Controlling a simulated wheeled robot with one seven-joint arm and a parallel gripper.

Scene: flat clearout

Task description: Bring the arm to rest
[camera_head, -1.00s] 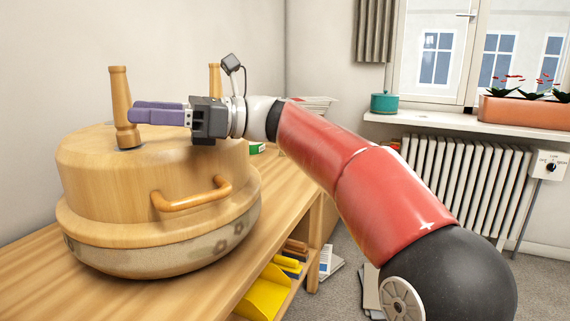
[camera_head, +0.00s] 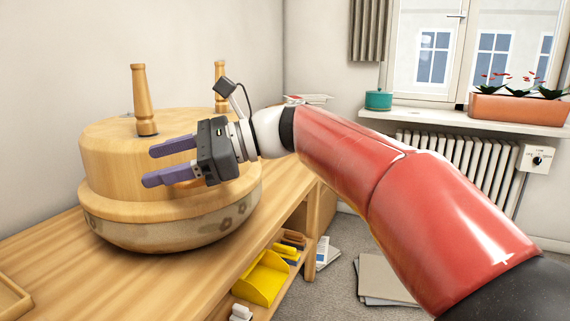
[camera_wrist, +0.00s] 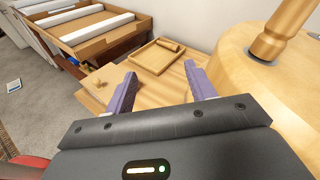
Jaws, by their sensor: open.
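My gripper (camera_head: 170,163) is open and empty, with two purple fingers pointing left in the head view. It is in front of a large round wooden vessel (camera_head: 105,160) with a patterned lower band and two upright wooden posts, one (camera_head: 145,105) nearer and one (camera_head: 221,85) farther. In the wrist view my gripper (camera_wrist: 160,95) has its fingers spread over the wooden worktop, with the vessel (camera_wrist: 260,85) to the right. Whether a finger touches the vessel is hard to tell. My red arm reaches in from the right.
The wooden worktop (camera_head: 60,255) has a tray (camera_head: 12,298) at its left edge. A yellow item (camera_head: 262,280) sits on the shelf below. Cardboard (camera_head: 385,280) lies on the floor by the radiator (camera_head: 465,160). A teal pot (camera_head: 378,100) and planter (camera_head: 520,107) stand on the sill.

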